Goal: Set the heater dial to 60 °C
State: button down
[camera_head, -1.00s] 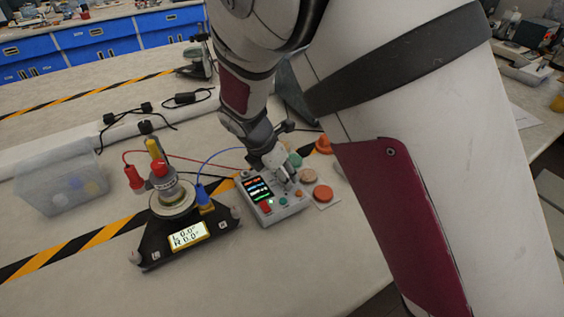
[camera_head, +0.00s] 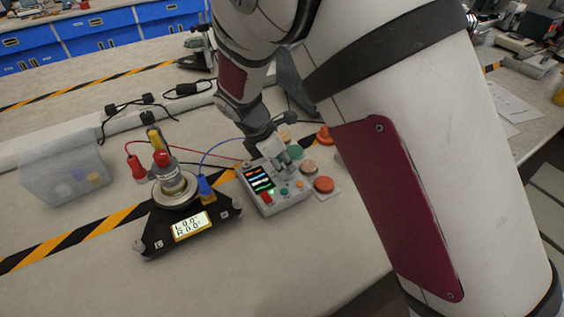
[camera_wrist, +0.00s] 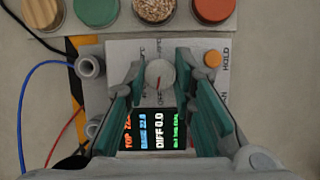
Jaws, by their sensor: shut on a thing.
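The heater control box (camera_head: 290,208) is a light grey unit on the bench, with a dark display (camera_head: 258,180) and small coloured buttons. Its round grey dial (camera_wrist: 159,74), with a pointer line, sits above the display in the wrist view. My gripper (camera_wrist: 158,72) is over the box, shut on the dial with one green-lined finger at each side. The display reads BASE 22.0 and DIFF 0.0; its TOP value is partly hidden by the left finger. The scale marks around the dial are too small or covered to read. In the head view my gripper hides the dial.
A black three-cornered stand (camera_head: 190,227) with a metal cylinder (camera_head: 175,183) and red, yellow and blue plugs stands left of the box. Several coloured discs (camera_head: 324,184) lie behind and right of it. Cables run behind.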

jog(key=m+g, duration=0.1)
jog(key=m, duration=0.2)
jog(key=m+g, duration=0.1)
jog(key=m, duration=0.2)
jog(key=shift+w+m, duration=0.2)
jog(key=shift+m, duration=0.1)
jog(key=m+g, duration=0.1)
jog(key=m, duration=0.2)
jog(key=m+g+b, duration=0.1)
jog(key=m, duration=0.2)
jog(key=shift+w+g, duration=0.15)
jog(key=shift+g, duration=0.15)
jog(key=m+y, duration=0.1)
jog(key=m, duration=0.2)
jog(key=m+g, duration=0.1)
jog(key=m, duration=0.1)
jog(key=shift+d+m+g+y+b, duration=0.1)
jog(key=shift+m+g+y+b, duration=0.2)
jog(key=shift+m+y+b, duration=0.1)
jog(key=m+y, duration=0.1)
jog(key=m, duration=0.2)
jog(key=m+y, duration=0.1)
jog(key=m, duration=0.1)
jog(key=shift+w+d+m+g, duration=0.1)
jog(key=shift+m+g, duration=0.2)
jog(key=shift+m, duration=0.1)
jog(key=c, duration=1.3)
grip_release()
jog(key=shift+c, duration=0.2)
